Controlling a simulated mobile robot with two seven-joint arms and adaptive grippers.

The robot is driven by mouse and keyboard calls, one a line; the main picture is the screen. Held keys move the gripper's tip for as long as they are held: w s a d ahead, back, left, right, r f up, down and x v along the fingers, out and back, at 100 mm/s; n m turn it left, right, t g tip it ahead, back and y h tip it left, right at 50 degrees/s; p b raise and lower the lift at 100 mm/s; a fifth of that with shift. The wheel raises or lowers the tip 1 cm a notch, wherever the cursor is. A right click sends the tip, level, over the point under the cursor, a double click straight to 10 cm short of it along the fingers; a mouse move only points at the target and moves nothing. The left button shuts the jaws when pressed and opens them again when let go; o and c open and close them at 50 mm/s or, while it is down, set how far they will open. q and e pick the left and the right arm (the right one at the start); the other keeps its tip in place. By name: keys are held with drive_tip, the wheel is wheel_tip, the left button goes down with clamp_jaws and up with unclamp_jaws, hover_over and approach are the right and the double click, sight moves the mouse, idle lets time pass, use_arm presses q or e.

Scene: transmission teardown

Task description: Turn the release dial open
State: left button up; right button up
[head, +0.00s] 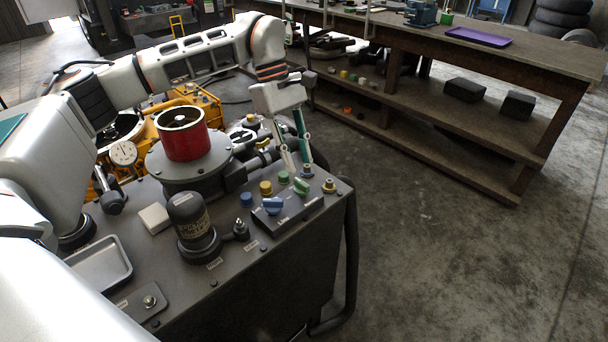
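A dark control panel (298,212) on the near right corner of the grey bench unit carries a blue dial (272,206) and a green dial (301,186). Their labels are too small to read, so I cannot tell which one is the release dial. My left gripper (300,172) reaches down from above, its fingertips just over the panel's far edge, close to the green dial. Its two fingers stand apart with nothing visible between them. I cannot tell whether a fingertip touches the green dial. My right gripper is not in view.
Blue, yellow and green buttons (265,188) sit beside the panel. A black cylinder (189,218), a red drum (182,136) and a metal tray (100,262) stand on the unit to the left. Open floor lies right.

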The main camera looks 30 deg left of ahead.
sight(306, 185)
use_arm(q)
drive_tip(key=x, duration=0.6)
drive_tip(key=shift+d, duration=0.1)
clamp_jaws()
